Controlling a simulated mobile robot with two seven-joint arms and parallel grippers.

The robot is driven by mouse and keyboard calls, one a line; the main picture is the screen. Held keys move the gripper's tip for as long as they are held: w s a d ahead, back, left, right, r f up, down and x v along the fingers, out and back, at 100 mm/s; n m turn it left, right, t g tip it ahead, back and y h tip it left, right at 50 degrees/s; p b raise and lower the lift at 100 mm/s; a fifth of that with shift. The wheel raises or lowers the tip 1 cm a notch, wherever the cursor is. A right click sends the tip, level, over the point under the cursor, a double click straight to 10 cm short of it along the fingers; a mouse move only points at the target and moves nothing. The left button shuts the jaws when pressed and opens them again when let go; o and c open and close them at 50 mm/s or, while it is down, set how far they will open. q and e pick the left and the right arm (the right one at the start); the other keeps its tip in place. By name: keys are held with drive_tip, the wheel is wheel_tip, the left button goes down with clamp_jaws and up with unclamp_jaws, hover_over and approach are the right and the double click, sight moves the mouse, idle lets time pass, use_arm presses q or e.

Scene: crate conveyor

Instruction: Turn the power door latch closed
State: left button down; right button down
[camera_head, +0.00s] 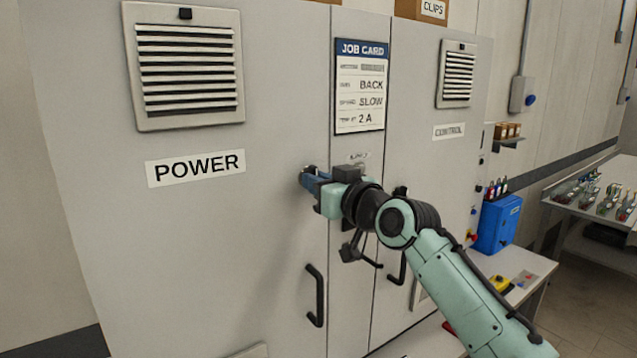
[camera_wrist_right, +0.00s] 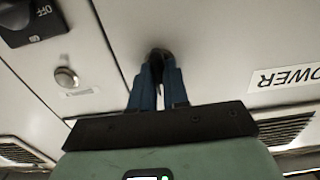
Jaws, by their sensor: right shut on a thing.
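The grey power door (camera_head: 230,230) fills the left of the head view and looks shut, under a POWER label (camera_head: 195,167). My right gripper (camera_head: 305,175) is at its right edge, its blue fingers shut on the small dark power door latch. In the right wrist view the fingers (camera_wrist_right: 157,85) close around the dark latch (camera_wrist_right: 158,55). Most of the latch is hidden between the fingers, so I cannot tell which way it is turned. My left gripper is not in view.
A black door handle (camera_head: 315,296) sits below my right gripper. A job card (camera_head: 360,86) hangs on the middle panel. The right wrist view shows a black OFF switch (camera_wrist_right: 35,22) and a round silver knob (camera_wrist_right: 66,78) near the latch. A blue box (camera_head: 497,226) stands right.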

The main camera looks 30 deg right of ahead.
drive_tip(key=c, duration=1.1)
unclamp_jaws()
drive_tip(key=shift+s, duration=0.1)
drive_tip(key=s+b, duration=0.1)
drive_tip(key=s, duration=0.3)
drive_tip(key=s+b, duration=0.2)
drive_tip(key=s, duration=0.2)
drive_tip(key=s+d+b, duration=0.1)
drive_tip(key=s, duration=0.4)
drive_tip(key=shift+s, duration=0.1)
